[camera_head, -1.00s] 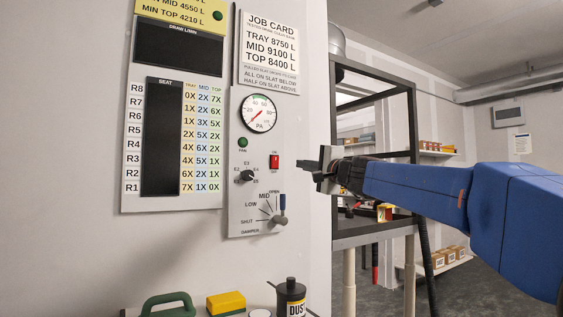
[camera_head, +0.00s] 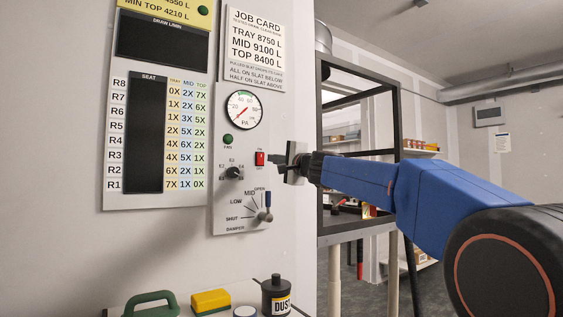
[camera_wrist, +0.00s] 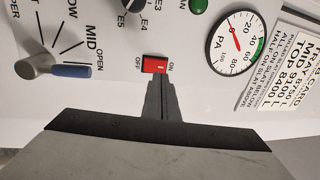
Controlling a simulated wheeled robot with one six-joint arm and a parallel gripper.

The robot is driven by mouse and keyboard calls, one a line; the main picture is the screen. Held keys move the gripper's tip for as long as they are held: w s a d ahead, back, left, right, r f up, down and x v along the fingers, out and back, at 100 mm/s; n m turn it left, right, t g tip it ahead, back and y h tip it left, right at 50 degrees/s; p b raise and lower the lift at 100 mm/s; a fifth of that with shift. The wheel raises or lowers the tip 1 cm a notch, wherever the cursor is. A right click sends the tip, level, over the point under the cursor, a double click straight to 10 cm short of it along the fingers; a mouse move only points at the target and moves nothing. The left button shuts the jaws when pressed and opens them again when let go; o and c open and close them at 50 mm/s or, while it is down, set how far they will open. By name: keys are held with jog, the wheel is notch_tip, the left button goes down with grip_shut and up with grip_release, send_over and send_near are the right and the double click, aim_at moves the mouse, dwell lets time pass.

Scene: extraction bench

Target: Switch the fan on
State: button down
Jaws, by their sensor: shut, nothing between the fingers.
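The red fan rocker switch (camera_head: 260,158) sits on the pale control panel (camera_head: 223,190), with ON marked above it and OFF below. It also shows in the wrist view (camera_wrist: 155,64), where ON is at its right end. My gripper (camera_head: 276,166) is shut and empty, just right of the switch, its fingers pointing at the panel. In the wrist view the closed fingertips (camera_wrist: 160,84) reach the switch's near edge; I cannot tell whether they touch. The FAN lamp (camera_head: 228,139) is dark green and looks unlit.
A pressure gauge (camera_head: 242,109) sits above the switch. The selector knob (camera_head: 234,173) is to its left and the damper lever (camera_head: 266,208) below. A dark rack frame (camera_head: 397,125) stands right of the wall. A black bottle (camera_head: 276,296) and yellow block (camera_head: 211,301) are below.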

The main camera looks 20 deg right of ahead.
aim_at(262, 156)
jog(key=shift+x, duration=2.65)
